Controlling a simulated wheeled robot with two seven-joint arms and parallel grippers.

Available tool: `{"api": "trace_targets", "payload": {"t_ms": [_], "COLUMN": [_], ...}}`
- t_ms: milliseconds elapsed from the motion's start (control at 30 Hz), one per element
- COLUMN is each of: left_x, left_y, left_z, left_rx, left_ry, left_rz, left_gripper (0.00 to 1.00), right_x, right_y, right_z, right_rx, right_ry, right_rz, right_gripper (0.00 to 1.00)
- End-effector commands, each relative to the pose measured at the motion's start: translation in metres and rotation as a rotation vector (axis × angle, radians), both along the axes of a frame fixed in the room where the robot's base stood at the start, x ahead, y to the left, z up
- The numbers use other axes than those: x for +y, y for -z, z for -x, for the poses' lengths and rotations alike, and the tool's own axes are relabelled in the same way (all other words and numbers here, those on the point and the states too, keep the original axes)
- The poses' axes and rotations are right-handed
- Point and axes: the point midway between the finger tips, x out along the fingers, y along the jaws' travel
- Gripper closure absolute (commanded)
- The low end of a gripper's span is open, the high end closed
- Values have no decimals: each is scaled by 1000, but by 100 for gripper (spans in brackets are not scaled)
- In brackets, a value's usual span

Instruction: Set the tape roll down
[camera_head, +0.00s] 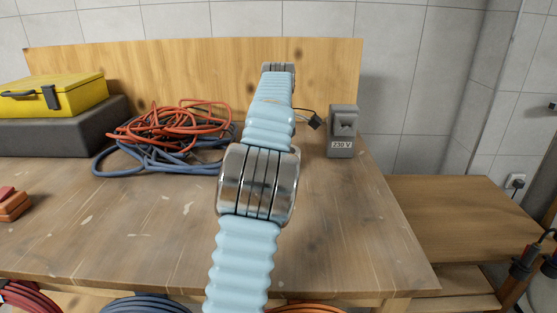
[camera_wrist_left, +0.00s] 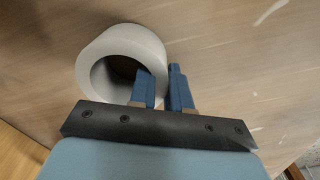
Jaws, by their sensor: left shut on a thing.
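The tape roll (camera_wrist_left: 148,43) is a thick pale grey ring, seen in the left wrist view with its dark hole facing the camera. My left gripper (camera_wrist_left: 161,73) is shut on the ring's wall, with one blue finger inside the hole and the other outside. Below the roll is the worn wooden tabletop (camera_wrist_left: 240,70); I cannot tell whether the roll touches it. In the head view a pale blue arm of mine stretches over the workbench (camera_head: 130,225) and hides what lies behind it; neither the roll nor a gripper shows there. My right gripper is not in view.
A tangle of orange hose (camera_head: 190,122) and blue hose (camera_head: 150,160) lies left of my arm. A yellow case (camera_head: 55,95) on a dark box (camera_head: 70,135) stands further left. A grey 230 V box (camera_head: 342,130) stands at the back right. The front tabletop is mostly clear.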

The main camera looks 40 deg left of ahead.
Motion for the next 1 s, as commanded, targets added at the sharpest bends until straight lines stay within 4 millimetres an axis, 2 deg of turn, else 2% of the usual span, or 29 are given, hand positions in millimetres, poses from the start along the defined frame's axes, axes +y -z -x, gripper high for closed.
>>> {"api": "trace_targets", "payload": {"t_ms": [233, 267, 400, 767, 1000], "left_x": [0, 0, 0, 0, 2], "left_y": [4, 3, 3, -4, -41], "left_z": [0, 0, 0, 0, 0], "left_rx": [0, 0, 0, -2, -2], "left_ry": [-1, -1, -1, 0, -3], "left_rz": [0, 0, 0, -1, -3], "left_gripper": [100, 78, 57, 57, 57], "right_x": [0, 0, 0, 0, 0], "right_y": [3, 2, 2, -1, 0], "right_z": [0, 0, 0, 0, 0], "right_rx": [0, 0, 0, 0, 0], "right_ry": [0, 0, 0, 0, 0], "right_rz": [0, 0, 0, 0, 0], "right_gripper": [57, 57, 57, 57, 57]}}
